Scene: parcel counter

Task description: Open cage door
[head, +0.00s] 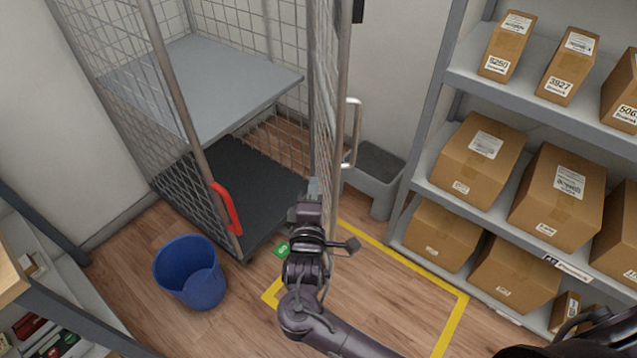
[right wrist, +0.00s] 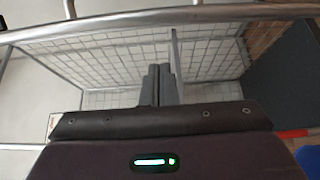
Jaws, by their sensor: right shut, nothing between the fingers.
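The wire-mesh cage door (head: 326,100) stands swung open, seen almost edge-on in the head view, with a pale bar handle (head: 355,130) on its right face. The cage (head: 120,95) is open at the front. My right gripper (head: 314,185) is shut and empty, just left of the door's near post, on the side facing the cage opening. In the right wrist view its closed fingers (right wrist: 159,80) point at mesh framed by a metal tube (right wrist: 150,17). I cannot tell whether they touch the door. My left gripper is not in view.
The cage has a grey shelf (head: 200,80), dark floor (head: 245,180) and red handle (head: 226,208). A blue bin (head: 190,272) stands before it. A grey tub (head: 372,180) is behind the door. Parcel shelves (head: 420,180) line the right. The yellow-marked floor (head: 390,290) has free room.

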